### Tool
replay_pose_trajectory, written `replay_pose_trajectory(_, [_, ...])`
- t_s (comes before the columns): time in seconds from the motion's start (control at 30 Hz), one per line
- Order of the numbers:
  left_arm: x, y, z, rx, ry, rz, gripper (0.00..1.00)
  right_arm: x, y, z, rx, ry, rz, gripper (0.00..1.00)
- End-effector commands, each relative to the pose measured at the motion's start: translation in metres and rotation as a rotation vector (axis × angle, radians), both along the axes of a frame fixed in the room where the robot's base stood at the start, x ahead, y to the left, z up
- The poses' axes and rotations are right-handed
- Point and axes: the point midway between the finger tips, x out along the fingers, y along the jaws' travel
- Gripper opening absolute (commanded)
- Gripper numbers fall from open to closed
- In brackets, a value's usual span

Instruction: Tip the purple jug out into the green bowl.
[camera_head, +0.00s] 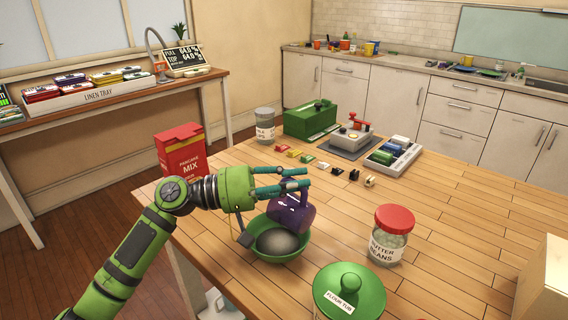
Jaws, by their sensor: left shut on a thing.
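My left gripper (300,179) is shut on the purple jug (293,214), with its teal fingers at the jug's upper part. The jug looks tilted and is held over the back right of the green bowl (265,256). The bowl stands on the wooden table and has a rounded grey mass (277,242) in it. I cannot tell what is inside the jug or whether it touches the bowl's rim. My right gripper is not in view.
A green flour tub (350,290) and a red-lidded bean jar (392,235) stand right of the bowl. A red mix box (182,150) is at the table's left edge. Small coloured blocks, a grey can (265,126) and a green box (312,118) lie behind.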

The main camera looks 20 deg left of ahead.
Motion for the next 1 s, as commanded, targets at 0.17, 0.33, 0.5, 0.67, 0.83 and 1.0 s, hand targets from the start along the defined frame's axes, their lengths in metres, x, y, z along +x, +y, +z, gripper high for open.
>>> replay_pose_trajectory(0.17, [-0.005,-0.015,0.015,0.169,-0.049,-0.002,0.0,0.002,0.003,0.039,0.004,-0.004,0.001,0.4])
replay_pose_trajectory(0.33, [-0.008,-0.028,0.015,0.332,-0.095,-0.003,0.0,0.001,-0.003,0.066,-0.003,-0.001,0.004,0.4])
replay_pose_trajectory(0.5, [-0.012,-0.041,0.014,0.503,-0.145,-0.003,0.0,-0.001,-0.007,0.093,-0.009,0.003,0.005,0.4])
replay_pose_trajectory(0.67, [-0.015,-0.051,0.003,0.7,-0.203,-0.004,0.0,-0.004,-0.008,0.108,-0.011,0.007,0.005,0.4])
replay_pose_trajectory(0.83, [-0.017,-0.057,-0.005,0.88,-0.246,-0.005,0.0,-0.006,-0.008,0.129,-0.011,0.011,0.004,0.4])
replay_pose_trajectory(1.0, [-0.018,-0.061,-0.016,1.038,-0.293,-0.006,0.0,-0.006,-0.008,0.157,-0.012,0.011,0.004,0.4])
